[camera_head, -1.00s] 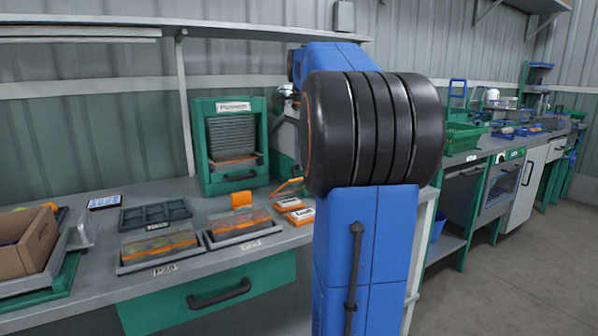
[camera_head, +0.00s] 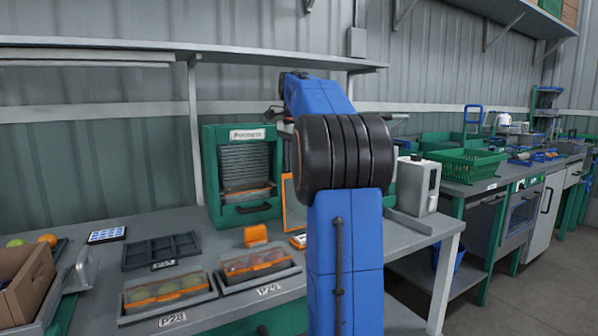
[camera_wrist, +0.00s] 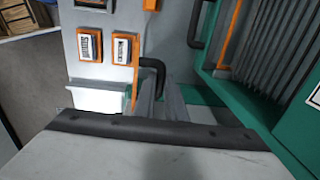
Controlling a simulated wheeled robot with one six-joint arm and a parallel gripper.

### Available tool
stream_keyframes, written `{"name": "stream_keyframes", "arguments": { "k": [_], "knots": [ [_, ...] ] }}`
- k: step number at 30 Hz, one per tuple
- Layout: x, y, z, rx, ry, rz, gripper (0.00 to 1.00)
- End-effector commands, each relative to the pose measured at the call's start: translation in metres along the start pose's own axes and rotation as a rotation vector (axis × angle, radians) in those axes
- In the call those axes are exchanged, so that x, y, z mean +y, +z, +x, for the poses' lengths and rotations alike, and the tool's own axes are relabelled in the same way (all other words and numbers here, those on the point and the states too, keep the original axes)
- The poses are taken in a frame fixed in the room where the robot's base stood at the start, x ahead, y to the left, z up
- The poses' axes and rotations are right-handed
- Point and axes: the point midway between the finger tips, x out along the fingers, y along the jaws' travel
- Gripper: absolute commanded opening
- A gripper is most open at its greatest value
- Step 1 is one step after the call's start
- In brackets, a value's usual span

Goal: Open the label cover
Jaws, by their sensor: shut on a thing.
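The label cover (camera_head: 292,206) is an orange panel standing near upright on the bench, left of my arm and partly hidden by it. In the wrist view it shows nearly edge-on as a thin orange strip (camera_wrist: 135,75), with a black handle (camera_wrist: 154,70) on its right. My gripper (camera_wrist: 163,97) is shut on this handle. In the head view my arm hides the gripper and the handle. A white part (camera_wrist: 97,97) lies just left of the cover in the wrist view.
Two orange-framed labels (camera_wrist: 88,45) (camera_wrist: 122,48) lie beside the cover. A green punnet dispenser (camera_head: 208,165) stands close by at the back. Lidded punnets in trays (camera_head: 215,292) (camera_head: 297,268) and a dark divided tray (camera_head: 160,250) are left. A white machine (camera_head: 415,185) stands right.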

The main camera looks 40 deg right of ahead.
Motion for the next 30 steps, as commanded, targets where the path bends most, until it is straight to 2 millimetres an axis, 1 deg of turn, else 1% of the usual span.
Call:
{"name": "stream_keyframes", "arguments": {
  "k": [1,6,12,19,28,29,30],
  "knots": [
    [-0.007,0.0,0.002,0.0,0.0,-0.001,0.0],
    [-0.022,0.0,0.008,0.001,-0.002,-0.001,0.0],
    [-0.032,0.0,0.012,0.002,-0.005,0.0,0.0],
    [-0.037,0.0,0.013,0.004,-0.01,0.0,0.0],
    [-0.039,0.0,0.013,0.004,-0.012,-0.001,0.0],
    [-0.039,0.0,0.013,0.004,-0.012,-0.001,0.13],
    [-0.039,0.0,0.013,0.004,-0.013,-0.001,0.22]
  ]
}}
